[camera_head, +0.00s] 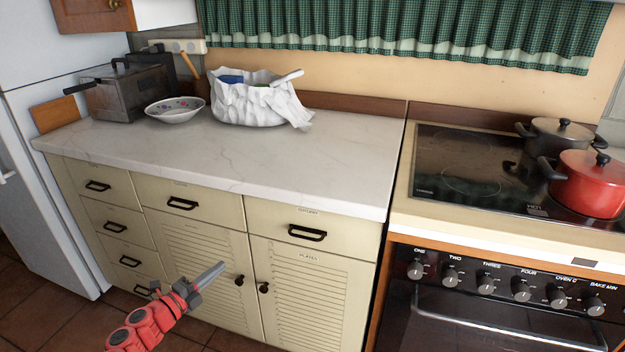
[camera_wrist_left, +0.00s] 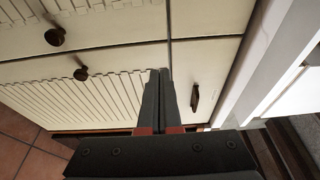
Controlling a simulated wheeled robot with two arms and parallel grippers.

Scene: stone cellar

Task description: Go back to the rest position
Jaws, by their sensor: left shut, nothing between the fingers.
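My left gripper (camera_head: 209,275) is in front of the cream cupboard doors, below the counter top, in the head view. Its fingers are together with nothing between them. The left wrist view also shows the closed fingers (camera_wrist_left: 160,75), with cabinet fronts and dark handles beyond them. My right gripper is not in view.
A hob with a red pot (camera_head: 588,185) and a dark pot (camera_head: 556,140) stands right. Drawers and cupboard doors are shut. A fridge (camera_head: 40,190) stands left.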

